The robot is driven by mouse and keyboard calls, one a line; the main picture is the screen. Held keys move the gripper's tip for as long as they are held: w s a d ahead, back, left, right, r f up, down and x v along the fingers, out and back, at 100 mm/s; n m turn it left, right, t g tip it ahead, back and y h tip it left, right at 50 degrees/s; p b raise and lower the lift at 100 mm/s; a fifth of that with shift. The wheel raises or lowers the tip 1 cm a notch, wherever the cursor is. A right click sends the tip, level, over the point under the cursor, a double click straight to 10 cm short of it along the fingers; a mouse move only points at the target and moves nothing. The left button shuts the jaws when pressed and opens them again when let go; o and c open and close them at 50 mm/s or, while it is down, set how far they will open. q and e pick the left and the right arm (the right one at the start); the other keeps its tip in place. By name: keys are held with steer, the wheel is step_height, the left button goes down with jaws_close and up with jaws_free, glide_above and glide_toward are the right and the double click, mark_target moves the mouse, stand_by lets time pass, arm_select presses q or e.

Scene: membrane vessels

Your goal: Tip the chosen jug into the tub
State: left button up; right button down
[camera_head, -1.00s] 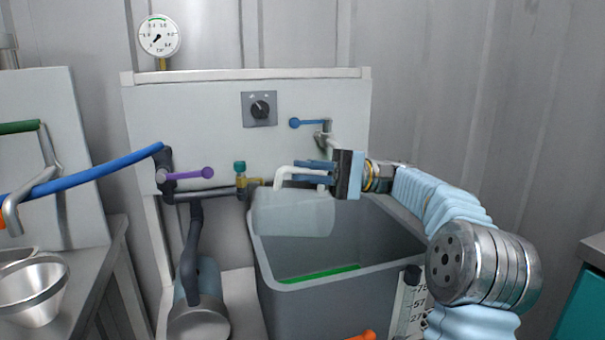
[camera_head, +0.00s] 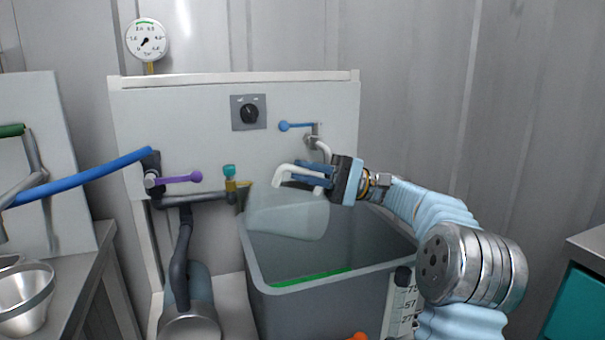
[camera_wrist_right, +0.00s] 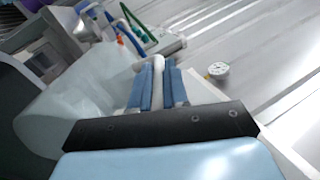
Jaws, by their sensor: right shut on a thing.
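The translucent jug (camera_head: 286,216) with a white handle (camera_head: 290,171) hangs from my right gripper (camera_head: 311,176) over the back left part of the grey tub (camera_head: 330,305). The blue fingers are shut on the handle. The jug is tilted, and no stream from it is visible. In the right wrist view the fingers (camera_wrist_right: 158,84) pinch the white handle, and the jug's cloudy body (camera_wrist_right: 85,95) lies to the left. Something green shows inside the tub near its front wall. My left gripper is not in view.
A white panel with a dial knob (camera_head: 248,112), a blue-handled tap (camera_head: 298,126) and a purple-handled valve (camera_head: 180,178) stands behind the tub. A gauge (camera_head: 147,40) is above it. A metal bowl (camera_head: 24,298) sits on the left bench.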

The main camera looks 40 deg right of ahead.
steer(key=shift+s+d+y, duration=0.15)
steer(key=shift+d+y, duration=0.15)
steer(key=shift+d, duration=0.2)
stand_by(1.7)
steer(key=shift+a+r, duration=0.2)
steer(key=shift+a, duration=0.05)
steer(key=w+a+g+h+p, duration=0.1)
steer(key=a+h+p, duration=0.1)
steer(key=a+p, duration=0.1)
steer(key=w+a+r+g+h+p, duration=0.1)
steer(key=a+h+p, duration=0.2)
steer(key=w+a+r+h+p, duration=0.1)
steer(key=a+h+p, duration=0.2)
steer(key=a, duration=0.1)
steer(key=shift+w+r+g, duration=0.1)
steer(key=shift+r+g, duration=0.05)
steer(key=shift+g, duration=0.25)
steer(key=w+a+f+g+h, duration=0.1)
steer(key=a+f+g+h, duration=0.3)
steer(key=h, duration=0.9)
steer(key=shift+w+a+f+h, duration=0.2)
steer(key=shift+f+h, duration=0.1)
steer(key=shift+h, duration=0.1)
